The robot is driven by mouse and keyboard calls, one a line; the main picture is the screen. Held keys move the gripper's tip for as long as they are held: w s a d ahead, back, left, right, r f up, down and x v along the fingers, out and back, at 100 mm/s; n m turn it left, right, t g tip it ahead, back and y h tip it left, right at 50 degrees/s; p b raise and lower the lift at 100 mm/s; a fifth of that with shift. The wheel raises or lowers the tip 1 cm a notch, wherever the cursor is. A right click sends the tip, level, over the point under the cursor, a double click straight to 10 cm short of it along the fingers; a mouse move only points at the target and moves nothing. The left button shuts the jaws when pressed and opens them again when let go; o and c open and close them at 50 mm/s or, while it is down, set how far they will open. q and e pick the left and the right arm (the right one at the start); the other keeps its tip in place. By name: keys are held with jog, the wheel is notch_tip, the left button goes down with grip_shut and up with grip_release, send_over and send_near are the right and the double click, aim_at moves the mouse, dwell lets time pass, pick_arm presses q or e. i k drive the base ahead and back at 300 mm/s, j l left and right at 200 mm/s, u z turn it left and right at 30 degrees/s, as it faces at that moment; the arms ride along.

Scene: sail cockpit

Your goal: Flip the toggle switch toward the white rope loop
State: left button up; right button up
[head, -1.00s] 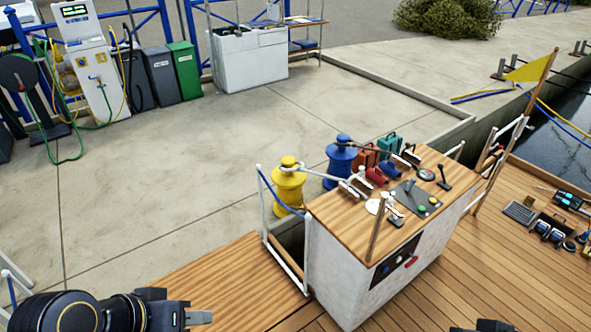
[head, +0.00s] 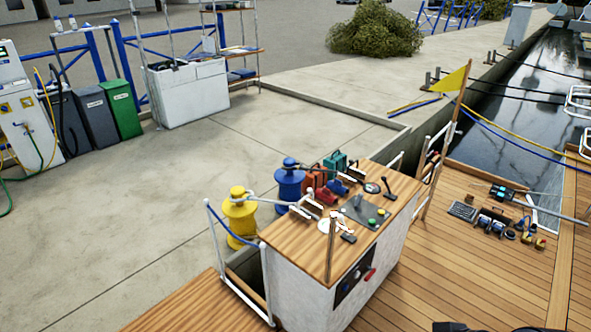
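The console (head: 300,235) has a wooden top and white sides. On its top a grey control panel (head: 352,213) carries a small upright lever (head: 358,201), a green button and a yellow button. I cannot tell whether this lever is the toggle switch. A white rope loop (head: 326,227) seems to lie left of the panel, partly hidden by a wooden post (head: 331,245). A small dark block (head: 348,237) sits near the post. Only a dark part of my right gripper (head: 455,326) shows at the bottom edge, far from the console. My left gripper is out of view.
A black lever (head: 388,190) stands at the right. Tools lie on the deck (head: 480,275), which is clear nearer the console. White rails flank the console.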

aim_at(360, 196)
jog(key=u, duration=0.45)
jog(key=i+l+u, duration=0.15)
jog(key=l+u, duration=0.15)
jog(key=l, duration=0.15)
jog(key=i+l+u, duration=0.1)
jog(key=l+u, duration=0.2)
jog(key=l, duration=0.15)
jog(key=l+u, duration=0.25)
jog(key=l, duration=0.2)
jog(key=l+u, duration=0.2)
jog(key=l, duration=2.5)
jog(key=i, duration=0.1)
